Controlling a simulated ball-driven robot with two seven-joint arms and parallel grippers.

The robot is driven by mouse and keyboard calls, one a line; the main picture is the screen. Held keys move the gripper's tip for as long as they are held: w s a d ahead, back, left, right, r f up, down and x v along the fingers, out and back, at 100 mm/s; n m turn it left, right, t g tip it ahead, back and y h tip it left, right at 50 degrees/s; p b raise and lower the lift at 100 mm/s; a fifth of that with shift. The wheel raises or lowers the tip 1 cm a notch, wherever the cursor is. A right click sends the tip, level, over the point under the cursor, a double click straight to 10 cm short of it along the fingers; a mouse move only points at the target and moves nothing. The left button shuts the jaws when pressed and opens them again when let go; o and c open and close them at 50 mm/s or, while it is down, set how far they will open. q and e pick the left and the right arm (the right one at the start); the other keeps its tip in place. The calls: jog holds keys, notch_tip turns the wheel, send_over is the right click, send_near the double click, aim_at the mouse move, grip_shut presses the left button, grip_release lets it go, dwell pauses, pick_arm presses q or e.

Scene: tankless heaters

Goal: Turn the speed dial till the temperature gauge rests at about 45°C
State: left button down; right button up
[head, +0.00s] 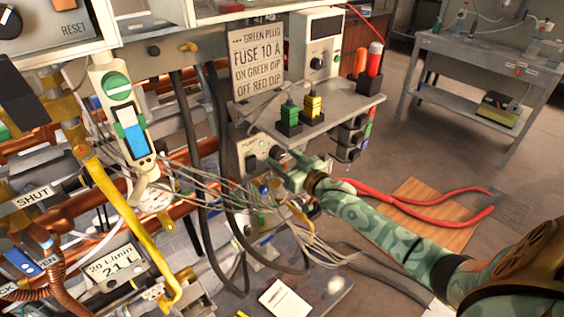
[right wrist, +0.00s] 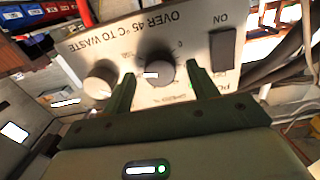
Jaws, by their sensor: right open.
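The speed dial (right wrist: 156,69) is a dark round knob with a pale mark, on a light panel (right wrist: 190,30) marked OVER 45 °C TO WASTE, seen upside down. My right gripper (right wrist: 162,82) is open, with one finger on each side of the dial; I cannot tell whether they touch it. In the head view my right gripper (head: 284,169) is in front of the pump panel (head: 253,146) below the shelf and partly hides it. I cannot make out a temperature gauge reading. My left gripper is not in view.
A second knob (right wrist: 100,78) and a dark ON switch (right wrist: 222,50) flank the dial. Grey cables (head: 215,185) hang close to my right gripper. The shelf (head: 325,118) above carries green and yellow plugs. Floor is open to the right, with red hoses (head: 420,203).

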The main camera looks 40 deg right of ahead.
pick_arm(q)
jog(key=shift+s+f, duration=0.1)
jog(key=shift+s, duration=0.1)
pick_arm(e)
jog(key=shift+w, duration=0.35)
jog(key=c, duration=1)
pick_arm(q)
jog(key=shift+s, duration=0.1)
pick_arm(e)
jog(key=shift+r+n, duration=0.1)
jog(key=shift+n, duration=0.2)
